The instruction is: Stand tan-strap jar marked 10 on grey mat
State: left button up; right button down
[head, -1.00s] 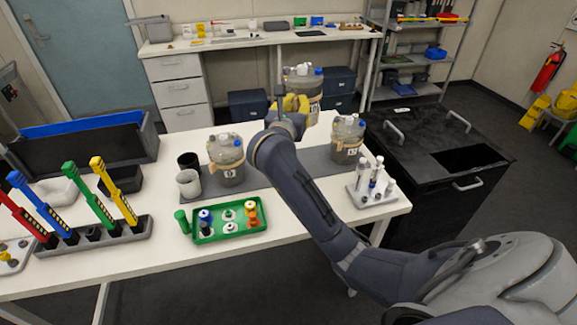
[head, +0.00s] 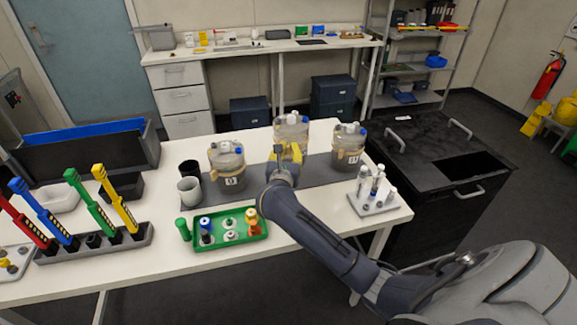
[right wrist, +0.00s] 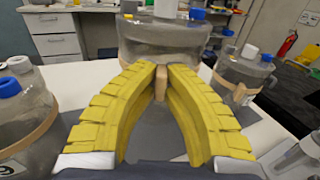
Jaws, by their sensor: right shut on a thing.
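My right gripper (head: 287,152) has yellow fingers, which also show in the right wrist view (right wrist: 161,75). They are shut on a tan tab on the front of a clear jar (head: 291,128), also large in the right wrist view (right wrist: 165,42). The jar is upright, over the back part of the grey mat (head: 262,184), between two other jars. My gripper hides its lower part and label, so I cannot tell whether it touches the mat. The left jar (head: 227,158) reads 9; the right jar (head: 348,146) seems to read 11. My left gripper is not in view.
A green tray (head: 258,236) of small parts lies in front. A tube rack (head: 372,208) stands at right. The front strip of mat is clear.

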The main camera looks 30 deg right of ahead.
jog(key=shift+f, duration=3.25)
jog(key=shift+f, duration=0.1)
jog(key=c, duration=1.6)
grip_release()
jog(key=shift+o, duration=0.2)
jog(key=v, duration=1.1)
jog(key=shift+s+a, duration=0.2)
jog(key=shift+s, duration=0.1)
jog(key=shift+s+a, duration=0.1)
